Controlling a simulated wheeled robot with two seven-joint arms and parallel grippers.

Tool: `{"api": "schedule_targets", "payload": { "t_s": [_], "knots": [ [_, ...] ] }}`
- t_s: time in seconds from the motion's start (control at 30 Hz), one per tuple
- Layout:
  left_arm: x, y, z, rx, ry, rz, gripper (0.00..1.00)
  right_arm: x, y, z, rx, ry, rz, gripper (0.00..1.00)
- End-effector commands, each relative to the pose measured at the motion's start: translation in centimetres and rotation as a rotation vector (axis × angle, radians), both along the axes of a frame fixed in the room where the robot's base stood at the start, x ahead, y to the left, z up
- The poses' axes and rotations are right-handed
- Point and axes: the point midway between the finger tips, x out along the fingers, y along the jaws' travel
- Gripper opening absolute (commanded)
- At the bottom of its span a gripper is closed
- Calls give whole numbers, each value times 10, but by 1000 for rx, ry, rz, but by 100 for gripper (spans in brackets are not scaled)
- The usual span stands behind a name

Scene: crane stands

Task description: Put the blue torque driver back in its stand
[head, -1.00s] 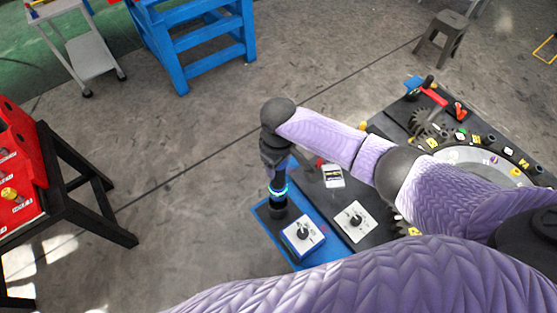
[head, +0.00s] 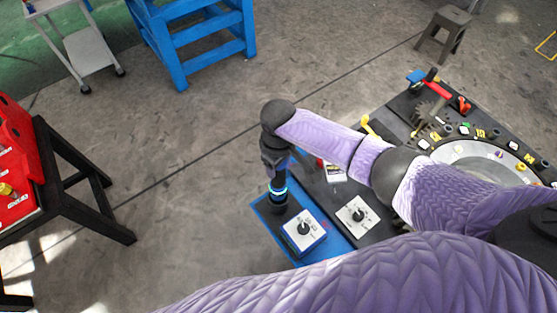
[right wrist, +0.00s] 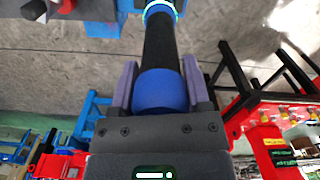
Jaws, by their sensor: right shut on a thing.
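The blue torque driver (right wrist: 160,92) has a blue end cap, a black grip and a glowing ring. My right gripper (head: 277,160) is shut on it, with a jaw on each side of the cap in the right wrist view (right wrist: 160,88). In the head view the driver's lit ring (head: 278,190) shows below the gripper, and it hangs about upright. A black part (head: 278,208) lies below the ring, over the blue board (head: 262,215). I cannot tell whether this is the driver's lower end or its stand, nor whether they touch. My left gripper is not in view.
A white dial box (head: 304,230) stands close right of the driver, with another dial plate (head: 356,215) beyond it. A round grey plate (head: 470,152) and a red-handled tool (head: 436,88) are farther right. A black table with red units (head: 85,165) stands at the left.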

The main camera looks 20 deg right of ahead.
Motion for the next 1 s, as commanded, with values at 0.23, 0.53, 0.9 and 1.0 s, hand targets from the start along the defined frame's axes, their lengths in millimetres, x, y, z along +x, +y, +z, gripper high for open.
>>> {"api": "schedule_targets", "payload": {
  "t_s": [0.23, 0.53, 0.9, 1.0],
  "knots": [
    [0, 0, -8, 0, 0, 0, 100, 1, 0, -9, 1, -2, 0, 0],
    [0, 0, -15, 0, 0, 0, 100, 1, 0, -20, 1, -2, 0, 0],
    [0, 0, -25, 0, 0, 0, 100, 1, 1, -33, 2, -3, 0, 0],
    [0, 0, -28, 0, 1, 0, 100, 1, 1, -36, 2, -3, 0, 0]
  ]
}}
